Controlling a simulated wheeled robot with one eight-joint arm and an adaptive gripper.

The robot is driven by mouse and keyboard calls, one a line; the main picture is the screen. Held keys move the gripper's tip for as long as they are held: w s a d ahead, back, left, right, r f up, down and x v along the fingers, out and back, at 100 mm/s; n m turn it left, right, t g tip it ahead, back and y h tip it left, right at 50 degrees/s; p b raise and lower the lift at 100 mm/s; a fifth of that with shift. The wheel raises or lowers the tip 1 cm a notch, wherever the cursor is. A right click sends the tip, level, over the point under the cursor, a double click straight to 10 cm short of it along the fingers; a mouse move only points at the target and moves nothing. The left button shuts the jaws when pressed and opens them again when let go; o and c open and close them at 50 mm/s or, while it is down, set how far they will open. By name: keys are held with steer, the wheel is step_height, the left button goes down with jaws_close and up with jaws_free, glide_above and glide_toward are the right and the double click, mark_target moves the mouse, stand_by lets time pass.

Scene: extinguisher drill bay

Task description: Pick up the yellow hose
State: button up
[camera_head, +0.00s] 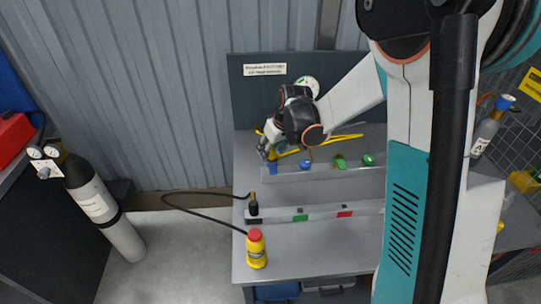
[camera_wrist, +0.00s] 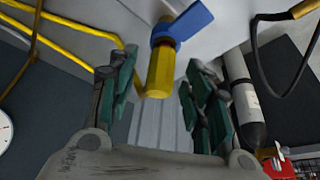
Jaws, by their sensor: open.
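The yellow hose (camera_head: 343,138) lies along the back of the grey workbench, partly hidden behind my arm. Yellow tubing also crosses the upper left of the wrist view (camera_wrist: 68,23).
A rail carries a blue fitting (camera_head: 305,164) and green fittings (camera_head: 367,160). A yellow bottle with red cap (camera_head: 256,250) stands at the bench's front left, near a black hose (camera_head: 205,217). A grey cylinder (camera_head: 102,208) stands left.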

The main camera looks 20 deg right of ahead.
steer(key=shift+w+f, duration=0.15)
steer(key=shift+f, duration=0.3)
steer(key=shift+r, duration=0.1)
jaws_close()
step_height(320, 180, up, 20)
steer(key=p, duration=0.6)
